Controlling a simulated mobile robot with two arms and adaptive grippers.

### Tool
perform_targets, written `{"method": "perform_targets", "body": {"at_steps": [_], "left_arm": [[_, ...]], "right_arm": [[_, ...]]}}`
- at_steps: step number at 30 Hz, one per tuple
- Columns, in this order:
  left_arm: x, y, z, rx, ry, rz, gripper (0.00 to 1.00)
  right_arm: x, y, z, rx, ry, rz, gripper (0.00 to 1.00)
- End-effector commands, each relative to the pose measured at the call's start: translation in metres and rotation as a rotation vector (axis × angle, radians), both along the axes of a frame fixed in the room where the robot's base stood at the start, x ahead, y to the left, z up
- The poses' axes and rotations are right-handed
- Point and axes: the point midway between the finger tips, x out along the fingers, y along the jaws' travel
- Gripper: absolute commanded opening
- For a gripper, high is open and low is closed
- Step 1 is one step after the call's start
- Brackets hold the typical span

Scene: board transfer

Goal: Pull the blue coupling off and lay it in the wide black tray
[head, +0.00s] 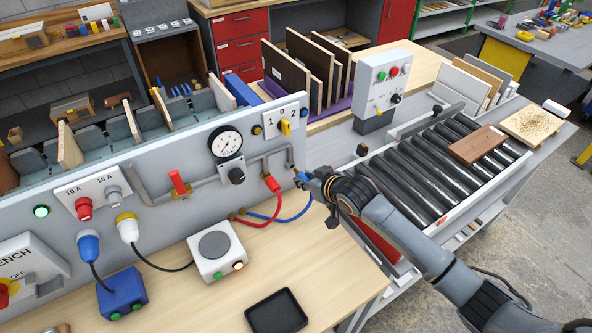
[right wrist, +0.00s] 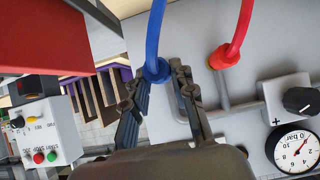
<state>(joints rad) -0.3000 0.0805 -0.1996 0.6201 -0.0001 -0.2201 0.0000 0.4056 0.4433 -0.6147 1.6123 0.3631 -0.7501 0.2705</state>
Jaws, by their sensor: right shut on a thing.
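The blue coupling (head: 301,177) sits at the right end of the grey panel, by the pipe end, with a blue hose hanging from it. My right gripper (head: 309,180) is shut on it. In the right wrist view the blue coupling (right wrist: 156,71) shows between the fingertips of my right gripper (right wrist: 156,82). Whether it is still seated on its port is hard to tell. The wide black tray (head: 276,312) lies empty on the wooden bench top at the bottom of the head view. My left gripper is not in view.
The red coupling (head: 271,183) with its red hose (head: 262,221) is close left of my right gripper. A white box with a grey disc (head: 217,250) stands left of the tray. A pressure gauge (head: 226,143) is on the panel. A roller conveyor (head: 430,165) lies right.

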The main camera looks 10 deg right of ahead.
Motion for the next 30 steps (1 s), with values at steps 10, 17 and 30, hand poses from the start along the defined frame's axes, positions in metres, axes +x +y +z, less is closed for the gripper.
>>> {"method": "perform_targets", "body": {"at_steps": [10, 17, 30], "left_arm": [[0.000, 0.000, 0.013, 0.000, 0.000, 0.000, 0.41], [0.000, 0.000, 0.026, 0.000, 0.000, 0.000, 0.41], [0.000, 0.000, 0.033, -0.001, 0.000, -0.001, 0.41]], "right_arm": [[-0.012, -0.005, 0.003, -0.001, 0.001, -0.001, 0.00], [-0.029, -0.012, 0.003, 0.000, 0.001, -0.001, 0.00], [-0.041, -0.017, 0.001, 0.001, -0.002, 0.000, 0.00]]}}
